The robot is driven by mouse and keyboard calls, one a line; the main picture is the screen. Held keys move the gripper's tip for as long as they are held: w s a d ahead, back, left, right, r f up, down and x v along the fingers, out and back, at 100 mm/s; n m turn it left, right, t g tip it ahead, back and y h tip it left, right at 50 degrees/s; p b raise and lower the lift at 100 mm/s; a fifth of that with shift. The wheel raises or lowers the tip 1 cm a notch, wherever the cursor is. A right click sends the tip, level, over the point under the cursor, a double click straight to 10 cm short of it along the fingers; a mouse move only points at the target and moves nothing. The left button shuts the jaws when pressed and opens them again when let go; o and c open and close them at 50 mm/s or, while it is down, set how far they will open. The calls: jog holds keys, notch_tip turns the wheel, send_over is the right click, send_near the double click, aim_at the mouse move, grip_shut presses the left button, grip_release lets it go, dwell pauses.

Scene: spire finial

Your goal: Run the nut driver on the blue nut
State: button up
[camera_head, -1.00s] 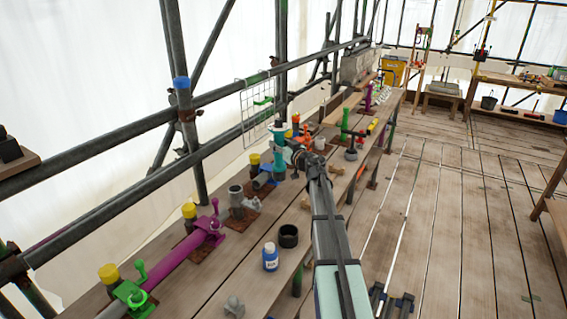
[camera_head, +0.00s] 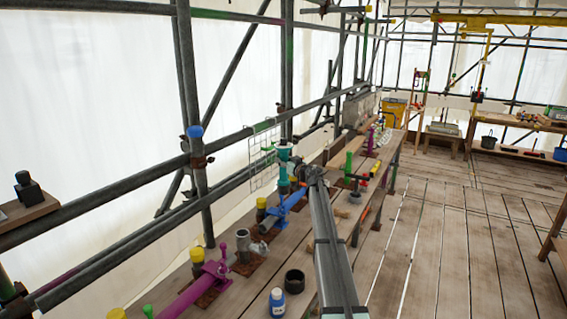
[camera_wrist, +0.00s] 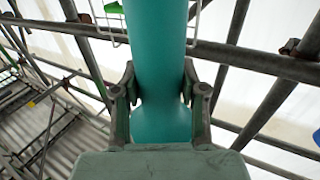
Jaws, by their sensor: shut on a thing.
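My gripper (camera_head: 292,166) is shut on the teal nut driver (camera_head: 284,152) above the back part of the bench. In the wrist view, my gripper's two fingers (camera_wrist: 160,92) press the sides of the driver's thick teal body (camera_wrist: 160,60). The driver's working end cannot be made out. A blue clamp-like fitting with a tube (camera_head: 284,210) lies on the bench just below the driver, apart from it. A round blue piece (camera_head: 195,132) sits on the scaffold upright at the left. I cannot tell which blue part is the nut.
The bench (camera_head: 318,262) carries a purple fitting (camera_head: 212,282), a grey cup (camera_head: 243,240), a black ring (camera_head: 294,281) and a blue-white bottle (camera_head: 277,302). A wire grid (camera_head: 262,160) hangs on the rails behind the driver. The floor at right (camera_head: 440,250) is largely clear.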

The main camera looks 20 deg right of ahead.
aim_at(287, 187)
jog(key=shift+f, duration=5.7)
jog(key=shift+s+a+f, duration=0.1)
jog(key=shift+s+f, duration=0.05)
jog(key=shift+f, duration=0.25)
jog(key=shift+r, duration=0.15)
